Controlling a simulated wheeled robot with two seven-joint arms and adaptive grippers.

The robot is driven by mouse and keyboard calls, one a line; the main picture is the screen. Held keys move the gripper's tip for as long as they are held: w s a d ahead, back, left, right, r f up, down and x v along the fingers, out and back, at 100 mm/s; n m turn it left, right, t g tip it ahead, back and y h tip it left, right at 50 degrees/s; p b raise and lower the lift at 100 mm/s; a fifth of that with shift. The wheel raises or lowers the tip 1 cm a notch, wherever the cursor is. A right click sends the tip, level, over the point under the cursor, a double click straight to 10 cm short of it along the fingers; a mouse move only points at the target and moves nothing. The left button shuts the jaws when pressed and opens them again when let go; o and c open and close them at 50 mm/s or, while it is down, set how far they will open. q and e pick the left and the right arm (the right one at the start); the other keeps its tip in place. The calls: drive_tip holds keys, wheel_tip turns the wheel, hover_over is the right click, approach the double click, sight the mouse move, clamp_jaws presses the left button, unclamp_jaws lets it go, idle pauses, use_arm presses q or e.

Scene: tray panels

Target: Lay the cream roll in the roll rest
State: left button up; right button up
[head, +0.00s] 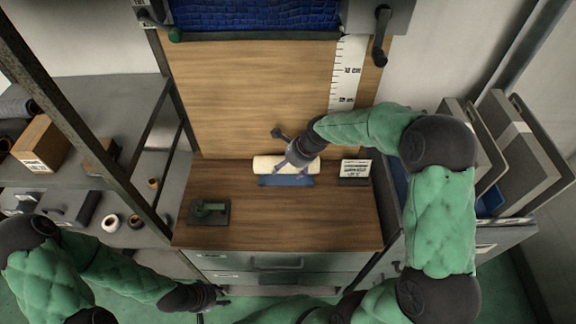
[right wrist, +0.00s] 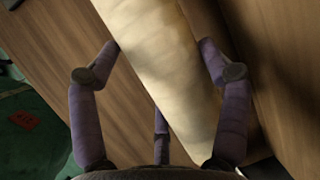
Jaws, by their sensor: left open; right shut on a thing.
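The cream roll (head: 266,165) lies crosswise near the back edge of the wooden worktop. A blue piece (head: 286,181) shows just in front of and under it. It may be the roll rest, but I cannot tell whether the roll touches it. My right gripper (head: 297,156) is shut on the roll from above, right of its middle. In the right wrist view the roll (right wrist: 165,60) passes between the purple fingers of my right gripper (right wrist: 160,62). My left gripper (head: 214,297) is open and empty, low in front of the worktop's left front corner.
A dark green device (head: 209,211) stands at the worktop's left front. A small label stand (head: 355,171) is right of the roll. A wooden board with a ruler (head: 347,72) rises behind. Shelves with a cardboard box (head: 42,144) are at left. The worktop's (head: 310,222) front is clear.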

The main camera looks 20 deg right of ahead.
wheel_tip(320, 180, down, 2)
drive_tip(key=shift+f+b, duration=0.25)
drive_tip(key=shift+b, duration=0.7)
drive_tip(key=shift+f+b, duration=0.3)
drive_tip(key=shift+f, duration=0.6)
drive_tip(key=shift+f, duration=0.2)
drive_tip(key=o, duration=1.5)
drive_tip(key=v, duration=1.2)
